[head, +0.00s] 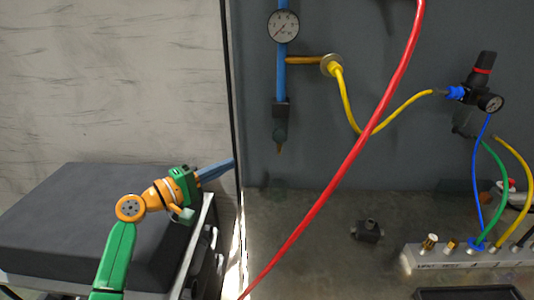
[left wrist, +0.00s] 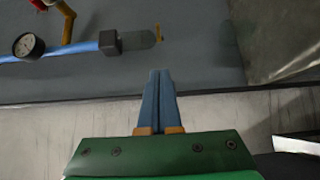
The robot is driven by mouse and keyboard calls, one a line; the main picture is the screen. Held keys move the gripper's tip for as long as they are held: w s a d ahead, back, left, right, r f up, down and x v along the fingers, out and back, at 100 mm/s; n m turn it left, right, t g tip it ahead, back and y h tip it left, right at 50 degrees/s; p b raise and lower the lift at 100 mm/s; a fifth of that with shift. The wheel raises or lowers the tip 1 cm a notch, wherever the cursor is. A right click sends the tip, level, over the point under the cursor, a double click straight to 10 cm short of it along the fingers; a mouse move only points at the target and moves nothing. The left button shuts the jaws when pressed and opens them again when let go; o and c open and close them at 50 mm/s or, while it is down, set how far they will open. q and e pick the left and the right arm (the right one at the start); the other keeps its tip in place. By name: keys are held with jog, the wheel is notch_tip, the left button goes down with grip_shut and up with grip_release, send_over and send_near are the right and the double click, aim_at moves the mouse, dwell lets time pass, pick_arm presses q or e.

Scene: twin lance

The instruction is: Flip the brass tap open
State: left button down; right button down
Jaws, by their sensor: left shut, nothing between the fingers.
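A small brass tap (head: 279,149) sits at the lower end of a grey bowl (head: 280,134) under the blue pipe on the wall panel. The left wrist view shows the tap (left wrist: 158,34) as a short brass crosspiece at the end of the bowl. My left gripper (head: 232,163) is shut and empty, its blue fingers pressed together. In the head view it is left of the tap and slightly lower, by the panel's left edge. In the left wrist view the fingertips (left wrist: 159,72) are apart from the tap. My right gripper is not in view.
A red hose (head: 350,160) crosses in front of the panel, right of the tap. A round gauge (head: 283,26) and a yellow hose (head: 347,105) are above. A manifold (head: 470,256) with brass fittings stands lower right. A dark padded block (head: 70,215) lies left.

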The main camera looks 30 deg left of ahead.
pick_arm(q)
jog(key=p, duration=0.2)
send_near(278, 146)
jog(key=w+a, duration=0.2)
jog(key=w+d+p, duration=0.2)
jog(key=d, duration=0.1)
jog(key=shift+w+p, duration=0.3)
jog(key=shift+w, duration=0.1)
jog(key=shift+w+d+f, duration=0.1)
jog(key=shift+d+f, duration=0.05)
jog(key=shift+d, duration=0.1)
jog(key=shift+w+f, duration=0.1)
